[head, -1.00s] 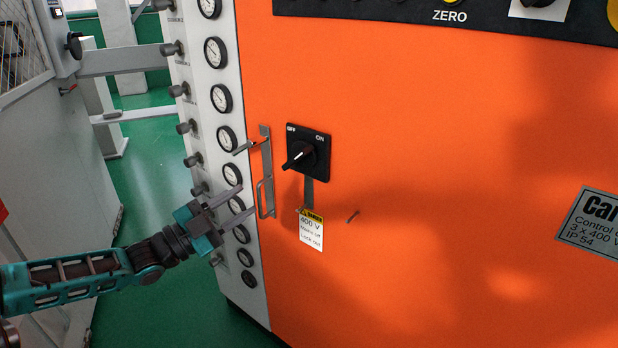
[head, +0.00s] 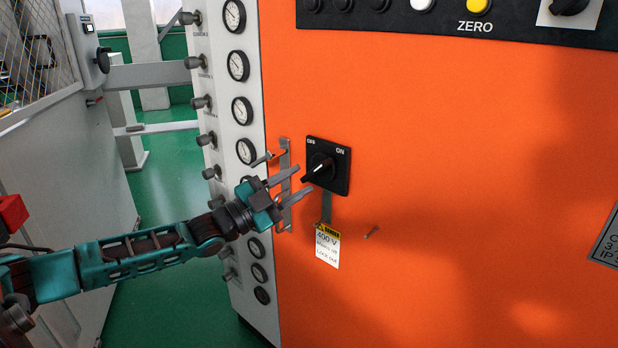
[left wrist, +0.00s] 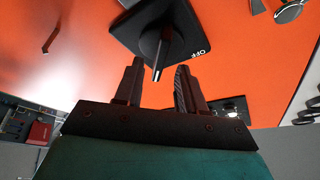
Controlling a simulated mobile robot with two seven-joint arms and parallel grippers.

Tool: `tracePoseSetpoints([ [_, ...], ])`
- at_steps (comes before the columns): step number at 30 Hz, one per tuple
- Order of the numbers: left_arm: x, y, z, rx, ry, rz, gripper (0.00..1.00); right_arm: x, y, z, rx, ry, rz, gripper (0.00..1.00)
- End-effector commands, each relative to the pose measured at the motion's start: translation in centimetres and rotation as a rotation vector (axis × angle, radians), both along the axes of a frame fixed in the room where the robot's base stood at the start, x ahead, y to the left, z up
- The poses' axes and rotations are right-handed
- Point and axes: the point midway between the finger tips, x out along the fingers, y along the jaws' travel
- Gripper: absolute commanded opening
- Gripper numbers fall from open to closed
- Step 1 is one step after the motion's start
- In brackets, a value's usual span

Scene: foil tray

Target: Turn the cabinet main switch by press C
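The main switch (head: 328,165) is a black square plate with a rotary knob, marked OFF at its upper left and ON at its upper right, on the orange cabinet (head: 450,190). The knob's white-marked end points to the lower left in the head view. My left gripper (head: 306,180) is open, its two fingers reaching toward the knob from the left. In the left wrist view the knob (left wrist: 160,45) lies ahead of and between the open fingertips (left wrist: 158,70); I see no clear contact. My right gripper is not in view.
A metal hasp and handle (head: 285,185) stand beside the switch, close to my left fingers. A 400 V warning tag (head: 327,246) hangs below it. A gauge column (head: 245,110) stands left.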

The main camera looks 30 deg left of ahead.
Motion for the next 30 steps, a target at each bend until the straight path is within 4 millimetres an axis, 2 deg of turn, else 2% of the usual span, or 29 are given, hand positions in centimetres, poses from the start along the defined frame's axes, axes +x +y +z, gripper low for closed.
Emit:
tracePoseSetpoints([
  [3, 1.3, -0.5, 0.5, -0.001, -0.004, 0.000, 0.39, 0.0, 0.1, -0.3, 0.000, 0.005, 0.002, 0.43],
  [10, 2.9, -1.2, 1.0, -0.001, -0.002, 0.001, 0.39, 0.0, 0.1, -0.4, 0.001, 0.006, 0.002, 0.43],
  [23, 3.4, -1.5, 1.1, 0.000, 0.000, 0.000, 0.39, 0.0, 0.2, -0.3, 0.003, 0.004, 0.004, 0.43],
  [30, 3.3, -1.5, 1.1, 0.000, 0.000, 0.000, 0.17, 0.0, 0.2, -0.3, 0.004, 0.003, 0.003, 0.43],
])
